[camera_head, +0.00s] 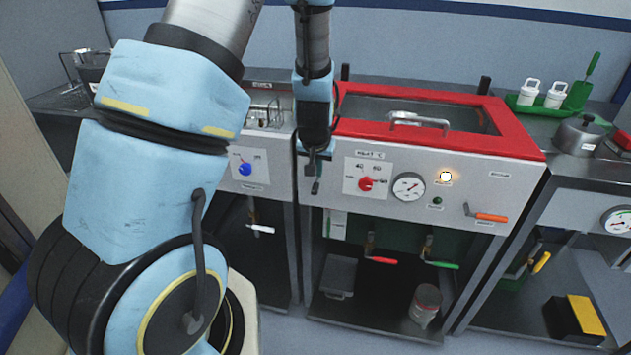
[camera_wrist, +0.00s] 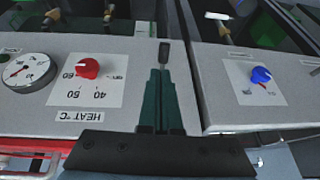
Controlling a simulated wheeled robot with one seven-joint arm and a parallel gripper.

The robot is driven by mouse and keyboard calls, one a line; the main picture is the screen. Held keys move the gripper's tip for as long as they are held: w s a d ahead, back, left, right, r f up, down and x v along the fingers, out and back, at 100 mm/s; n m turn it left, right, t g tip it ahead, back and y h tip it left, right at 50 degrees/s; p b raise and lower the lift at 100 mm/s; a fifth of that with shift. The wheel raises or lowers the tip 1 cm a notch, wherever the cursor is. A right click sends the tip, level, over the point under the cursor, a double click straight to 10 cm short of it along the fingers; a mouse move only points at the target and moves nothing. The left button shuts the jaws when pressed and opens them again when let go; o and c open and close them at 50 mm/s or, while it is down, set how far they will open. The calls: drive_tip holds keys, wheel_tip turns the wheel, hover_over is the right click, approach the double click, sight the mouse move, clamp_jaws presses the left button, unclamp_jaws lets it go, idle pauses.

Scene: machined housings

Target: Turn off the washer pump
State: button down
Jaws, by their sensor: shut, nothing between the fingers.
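No label that I can read says washer pump. The red-framed machine's front panel (camera_head: 330,213) carries a red knob (camera_head: 366,184) on a heat scale, a gauge (camera_head: 408,186), a lit lamp (camera_head: 445,176), a small green button (camera_head: 437,202) and an orange-handled lever (camera_head: 486,216). The wrist view shows the panel upside down, with the red knob (camera_wrist: 87,68) and gauge (camera_wrist: 28,71). A blue knob (camera_head: 245,169) is on the unit to the left; it also shows in the wrist view (camera_wrist: 261,75). My gripper (camera_head: 315,187) is shut and empty, near the panel's left edge; its fingers (camera_wrist: 163,60) point between the two knobs.
Below the panel are a red-handled valve (camera_head: 381,260), a green-handled valve (camera_head: 441,264) and a can (camera_head: 426,304). A metal lid handle (camera_head: 419,121) stands up inside the red frame. To the right are a green tray (camera_head: 520,107), a kettle (camera_head: 580,136) and a yellow-black box (camera_head: 577,318).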

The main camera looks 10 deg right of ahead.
sight(316, 187)
drive_tip(key=shift+a+p+x, duration=0.15)
drive_tip(key=shift+p+x, duration=0.3)
drive_tip(key=shift+x, duration=1.25)
drive_tip(key=shift+a+p+x, duration=0.15)
drive_tip(key=shift+p+x, duration=0.25)
drive_tip(key=shift+x, duration=1.3)
drive_tip(key=shift+f, duration=0.15)
